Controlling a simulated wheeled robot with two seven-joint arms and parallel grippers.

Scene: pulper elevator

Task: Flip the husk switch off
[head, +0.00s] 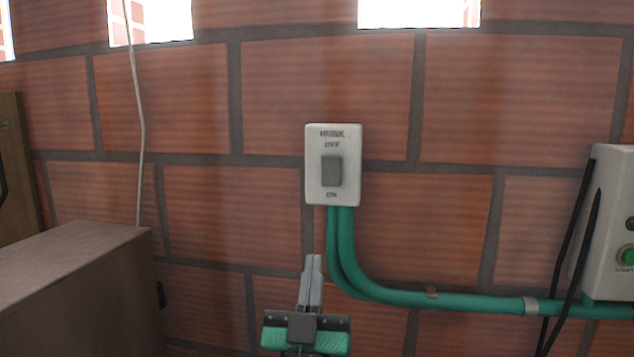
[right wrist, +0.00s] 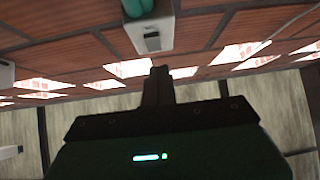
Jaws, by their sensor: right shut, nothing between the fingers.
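The husk switch is a white plate (head: 350,172) on the brick wall, lettered HUSK, with OFF above and ON below a grey rocker (head: 332,171). I cannot tell which way the rocker is tipped. In the right wrist view the switch box (right wrist: 151,36) appears upside down, above and slightly left of the fingertips. My right gripper (head: 314,262) is shut and empty, its fingers pointing up, below the plate and slightly left of it in the head view. Its fingers also show in the right wrist view (right wrist: 158,75). My left gripper is out of view.
Green conduits (head: 348,265) run down from the plate and bend right along the wall to a pale control box (head: 607,225) with a green button and dark cables. A brown box (head: 80,270) stands at lower left. A thin pale cord (head: 140,120) hangs above it.

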